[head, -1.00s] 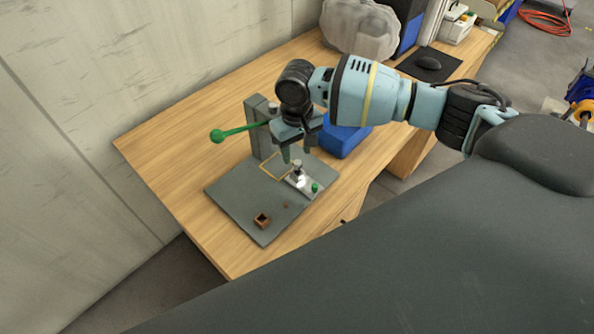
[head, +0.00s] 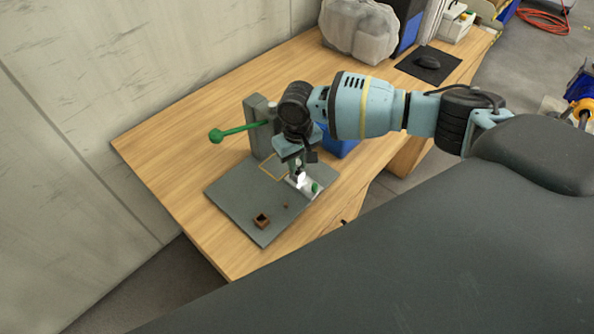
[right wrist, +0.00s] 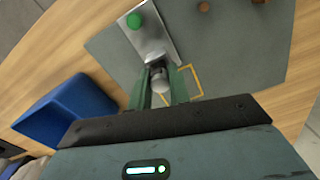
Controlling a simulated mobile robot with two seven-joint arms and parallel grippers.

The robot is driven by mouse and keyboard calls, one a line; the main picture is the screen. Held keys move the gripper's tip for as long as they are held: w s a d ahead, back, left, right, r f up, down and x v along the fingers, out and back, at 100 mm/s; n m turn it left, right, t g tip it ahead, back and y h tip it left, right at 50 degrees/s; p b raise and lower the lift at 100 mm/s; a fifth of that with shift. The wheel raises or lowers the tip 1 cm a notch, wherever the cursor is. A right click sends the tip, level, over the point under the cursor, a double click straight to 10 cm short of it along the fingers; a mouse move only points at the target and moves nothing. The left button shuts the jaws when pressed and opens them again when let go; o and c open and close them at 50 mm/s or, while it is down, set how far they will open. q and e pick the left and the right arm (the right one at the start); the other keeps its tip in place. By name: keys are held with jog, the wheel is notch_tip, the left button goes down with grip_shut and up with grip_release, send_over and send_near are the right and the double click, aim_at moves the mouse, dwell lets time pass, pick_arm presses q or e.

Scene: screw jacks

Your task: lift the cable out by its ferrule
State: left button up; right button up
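A bright metal plate (head: 305,187) with a green knob (head: 315,188) lies on a grey base board (head: 235,197). A small silver upright cylinder, perhaps the ferrule (right wrist: 158,77), stands at one end of the plate (right wrist: 147,36) in the right wrist view. My right gripper (head: 299,172) points down over that end. Its two green fingers (right wrist: 160,80) stand on either side of the cylinder, close to it; whether they touch it I cannot tell. The cable cannot be made out. My left gripper is not in view.
A grey post (head: 261,138) with a green ball-ended lever (head: 238,130) rises behind my right gripper. A yellow square outline (head: 271,166) and a small brown open box (head: 261,220) are on the board. A blue bin (right wrist: 65,110) stands beside it. Bare wooden table (head: 175,155) lies left.

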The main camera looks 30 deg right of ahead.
grip_shut()
